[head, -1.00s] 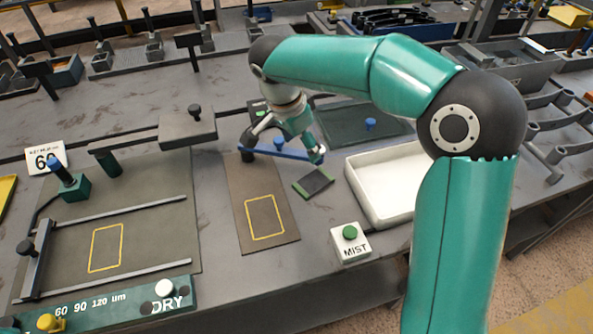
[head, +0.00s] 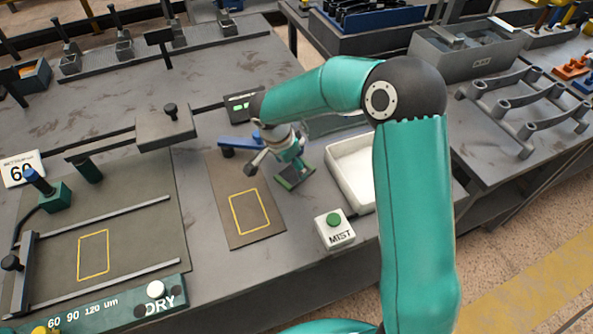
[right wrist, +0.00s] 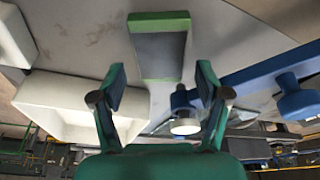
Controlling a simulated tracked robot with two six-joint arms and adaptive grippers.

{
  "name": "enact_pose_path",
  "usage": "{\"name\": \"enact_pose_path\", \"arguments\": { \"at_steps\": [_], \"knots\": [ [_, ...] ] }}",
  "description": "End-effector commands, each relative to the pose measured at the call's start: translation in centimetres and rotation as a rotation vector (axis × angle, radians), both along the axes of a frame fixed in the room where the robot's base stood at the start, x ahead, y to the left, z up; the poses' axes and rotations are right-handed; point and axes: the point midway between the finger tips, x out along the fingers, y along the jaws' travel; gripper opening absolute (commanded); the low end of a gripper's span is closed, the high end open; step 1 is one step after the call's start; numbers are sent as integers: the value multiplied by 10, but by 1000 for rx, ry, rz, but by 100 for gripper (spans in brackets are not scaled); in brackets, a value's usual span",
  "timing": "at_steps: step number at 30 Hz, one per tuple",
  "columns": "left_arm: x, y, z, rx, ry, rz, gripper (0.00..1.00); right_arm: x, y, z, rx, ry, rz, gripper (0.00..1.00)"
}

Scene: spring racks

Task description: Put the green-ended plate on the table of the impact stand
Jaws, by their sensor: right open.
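The green-ended plate (head: 294,178) is a small dark grey slab with green ends, lying on the grey bench beside the white tray. In the right wrist view the plate (right wrist: 160,52) lies ahead of the fingertips, its near end in line with the gap between them. My right gripper (right wrist: 160,80) is open and empty; in the head view the right gripper (head: 284,160) is just over the plate and hides part of it. I cannot tell for sure which fixture is the impact stand. A flat brown pad (head: 250,212) with a yellow outline lies left of the plate, bare. My left gripper is out of view.
A blue bar (head: 238,141) stands close left of my right gripper. The white tray (head: 350,168) is close on the right. A MIST button box (head: 335,231) sits in front. A rig (head: 120,240) with rails and another yellow outline is at left.

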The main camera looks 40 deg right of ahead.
Motion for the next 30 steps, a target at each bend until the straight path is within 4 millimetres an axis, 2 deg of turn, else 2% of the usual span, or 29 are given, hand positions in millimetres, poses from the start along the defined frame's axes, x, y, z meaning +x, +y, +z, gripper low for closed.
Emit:
{"name": "enact_pose_path", "arguments": {
  "at_steps": [2,6,15,28,30],
  "knots": [
    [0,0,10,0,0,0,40,-1,-3,-9,1,6,-1,75],
    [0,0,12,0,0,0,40,1,-7,-26,0,2,-1,75],
    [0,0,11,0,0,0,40,2,-8,-31,1,0,0,73],
    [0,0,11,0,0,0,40,2,-8,-31,0,0,0,2],
    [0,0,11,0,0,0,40,2,-8,-29,-1,-2,0,0]
  ]
}}
